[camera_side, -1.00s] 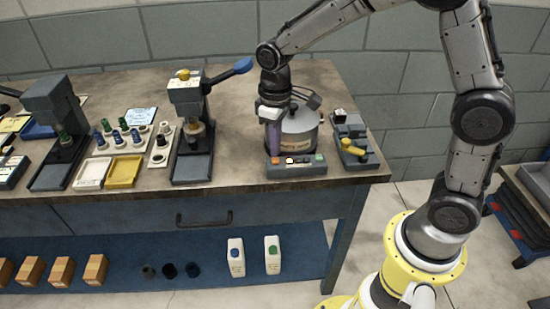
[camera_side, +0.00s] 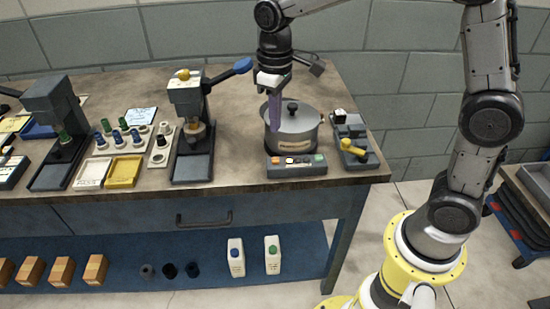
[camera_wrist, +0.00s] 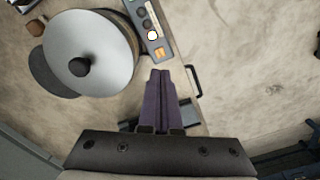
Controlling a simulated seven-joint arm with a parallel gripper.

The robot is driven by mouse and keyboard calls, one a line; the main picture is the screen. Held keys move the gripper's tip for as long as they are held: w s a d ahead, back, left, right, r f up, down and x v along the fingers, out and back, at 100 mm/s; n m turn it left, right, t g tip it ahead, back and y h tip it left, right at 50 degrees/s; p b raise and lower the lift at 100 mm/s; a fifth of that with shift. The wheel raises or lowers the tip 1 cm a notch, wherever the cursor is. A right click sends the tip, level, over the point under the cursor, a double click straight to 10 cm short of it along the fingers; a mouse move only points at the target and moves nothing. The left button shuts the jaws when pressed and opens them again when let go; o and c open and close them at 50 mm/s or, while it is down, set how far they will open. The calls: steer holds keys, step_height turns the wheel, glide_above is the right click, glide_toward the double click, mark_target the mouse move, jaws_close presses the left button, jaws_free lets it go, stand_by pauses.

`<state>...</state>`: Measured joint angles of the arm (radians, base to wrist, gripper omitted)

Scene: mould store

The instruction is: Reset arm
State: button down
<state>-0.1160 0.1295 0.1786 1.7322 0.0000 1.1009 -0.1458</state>
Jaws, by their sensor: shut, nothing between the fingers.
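My gripper (camera_side: 275,122) hangs with its purple fingers pointing down, above the workbench at the left side of a lidded metal pot (camera_side: 298,137). In the wrist view my gripper (camera_wrist: 160,72) shows its two fingers closed together with nothing between them. The pot's round lid with a black knob (camera_wrist: 79,67) is at upper left there, apart from the fingers in that picture. The pot stands behind a grey control box (camera_side: 296,170) with coloured buttons. The control box also shows in the wrist view (camera_wrist: 150,25).
A press with a blue lever (camera_side: 192,165) stands left of the pot. A small grey device with a yellow handle (camera_side: 353,150) is on the right. White and yellow trays (camera_side: 124,172) and small bottles are further left. The bench's back middle (camera_side: 235,105) is clear.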

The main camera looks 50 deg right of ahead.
steer(key=shift+r, duration=0.4)
steer(key=s+d+r+m+t, duration=0.1)
steer(key=s+d+r+t, duration=0.2)
steer(key=s+r, duration=0.6)
steer(key=s+d+f+m+t, duration=0.1)
steer(key=s+f, duration=0.4)
steer(key=s, duration=0.7)
steer(key=shift+s+d+m+t, duration=0.2)
steer(key=shift+m+t, duration=0.3)
steer(key=shift+t, duration=0.3)
